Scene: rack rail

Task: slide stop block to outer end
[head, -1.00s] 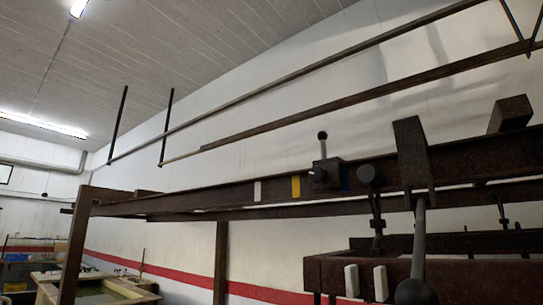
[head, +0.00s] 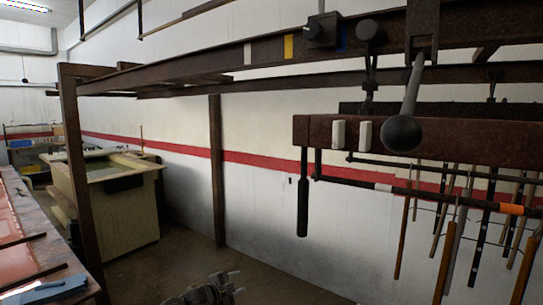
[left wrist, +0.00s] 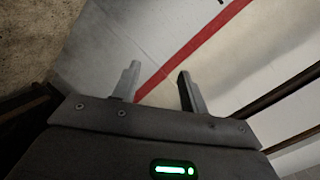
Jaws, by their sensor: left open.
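The stop block (head: 321,31) is a small dark block on the dark overhead rail (head: 190,68), with an upright handle cut off by the top edge of the head view. It sits between the yellow mark (head: 288,46) and the blue mark (head: 342,38). A white mark (head: 247,54) lies further left on the rail. My left gripper (head: 236,283) is low at the bottom of the head view, far below the block and apart from it. In the left wrist view its open fingers (left wrist: 159,72) have nothing between them. My right gripper is out of view.
A large ball-ended lever (head: 403,132) hangs from the rail at the right. A post (head: 217,165) stands mid-view. A pale tank (head: 118,205) stands at the left.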

